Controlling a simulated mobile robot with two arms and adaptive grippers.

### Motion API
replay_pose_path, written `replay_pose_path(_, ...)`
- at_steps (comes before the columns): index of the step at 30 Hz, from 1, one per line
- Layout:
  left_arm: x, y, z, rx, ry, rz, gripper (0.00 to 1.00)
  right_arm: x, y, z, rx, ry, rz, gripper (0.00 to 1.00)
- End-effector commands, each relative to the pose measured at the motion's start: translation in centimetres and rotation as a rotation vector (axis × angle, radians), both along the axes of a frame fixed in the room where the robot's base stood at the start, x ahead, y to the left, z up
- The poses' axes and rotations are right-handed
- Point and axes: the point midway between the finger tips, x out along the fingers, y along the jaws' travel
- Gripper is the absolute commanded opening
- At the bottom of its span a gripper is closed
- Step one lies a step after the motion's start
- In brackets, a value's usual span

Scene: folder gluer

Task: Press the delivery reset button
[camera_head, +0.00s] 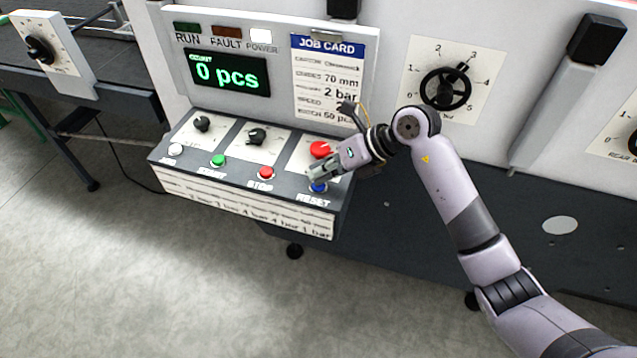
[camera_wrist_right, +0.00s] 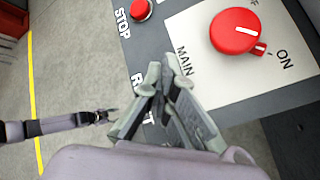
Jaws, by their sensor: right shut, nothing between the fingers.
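The blue button (camera_head: 319,187) labelled RESET sits at the front right of the sloped control panel (camera_head: 237,173). My right gripper (camera_head: 313,174) is shut and empty, with its fingertips just above and left of that button in the head view. I cannot tell whether they touch the panel. In the right wrist view my right gripper (camera_wrist_right: 164,78) covers part of the RESET lettering (camera_wrist_right: 139,85), and the blue button is hidden there. What looks like my left gripper (camera_wrist_right: 105,116) shows small at the left, away from the panel; its jaws are unclear.
The red STOP button (camera_head: 266,173) and green START button (camera_head: 218,160) sit left of RESET. The red MAIN rotary switch (camera_head: 320,149) is just behind my right gripper. The counter display (camera_head: 229,73) reads 0 pcs. Open floor lies in front.

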Motion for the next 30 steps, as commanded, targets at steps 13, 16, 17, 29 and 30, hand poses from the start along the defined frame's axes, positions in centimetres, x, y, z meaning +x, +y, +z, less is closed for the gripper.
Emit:
replay_pose_path(13, 0.0, 0.0, -0.1, 0.0, 0.0, 0.0, 0.4, -0.1, -0.1, -0.4, -0.004, 0.005, 0.001, 0.0)
replay_pose_path(16, 0.0, 0.0, 0.1, 0.0, 0.0, 0.0, 0.4, -0.1, -0.1, -0.1, -0.005, 0.005, 0.001, 0.0)
replay_pose_path(17, 0.0, 0.0, 0.2, 0.0, 0.0, 0.0, 0.4, -0.1, -0.1, 0.1, -0.005, 0.005, 0.001, 0.0)
replay_pose_path(29, 0.0, 0.0, 1.1, 0.0, 0.0, 0.0, 0.4, -0.1, -0.1, 1.5, -0.002, 0.004, 0.001, 0.0)
replay_pose_path(30, 0.0, 0.0, 1.1, 0.0, 0.0, 0.0, 0.4, -0.1, -0.1, 1.5, -0.002, 0.004, 0.001, 0.0)
